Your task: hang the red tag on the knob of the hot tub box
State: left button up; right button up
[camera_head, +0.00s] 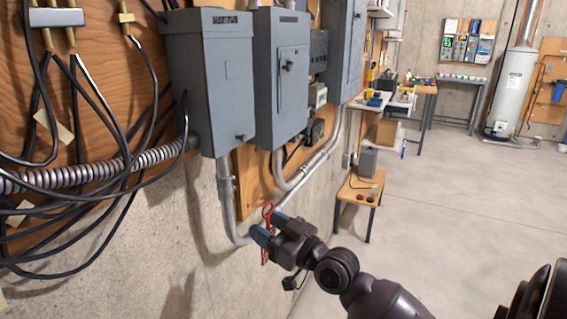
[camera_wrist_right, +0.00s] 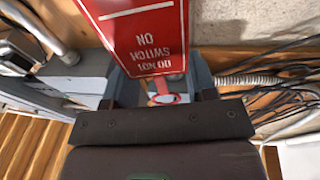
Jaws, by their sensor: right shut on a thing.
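The red tag (camera_head: 267,211) is in my right gripper (camera_head: 270,227), whose blue fingertips are shut on it. Its red loop stands up above the fingers, and a little red shows below. In the right wrist view the tag (camera_wrist_right: 148,38) shows a large red face with white lettering, upside down, beyond the fingers (camera_wrist_right: 163,92). The hot tub box (camera_head: 212,85) is the grey wall box with dark lettering near its top. Its small dark knob (camera_head: 241,137) is low on the front, bare. The gripper is below and right of the knob, apart from it. My left gripper is out of view.
A second grey box (camera_head: 290,70) hangs right of the hot tub box. Grey conduits (camera_head: 226,190) run below the boxes. Black cables (camera_head: 60,170) loop at left. A wooden bench (camera_head: 360,188) stands beyond; the floor at right (camera_head: 460,220) is open.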

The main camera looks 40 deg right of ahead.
notch_tip(320, 180, up, 15)
jog(key=s+d+n+g+y, duration=0.2)
jog(key=s+n+g+y, duration=0.15)
jog(key=y, duration=0.35)
jog(key=w+a+f+p, duration=0.1)
jog(key=w+a+p, duration=0.2)
jog(key=w, duration=0.6)
jog(key=shift+w+a+f+n, duration=0.15)
jog(key=shift+a+f+n, duration=0.1)
jog(key=shift+a+n, duration=0.2)
dwell(0.6)
jog(key=shift+t, duration=0.25)
dwell(0.4)
jog(key=o, duration=1)
jog(key=shift+c, duration=0.2)
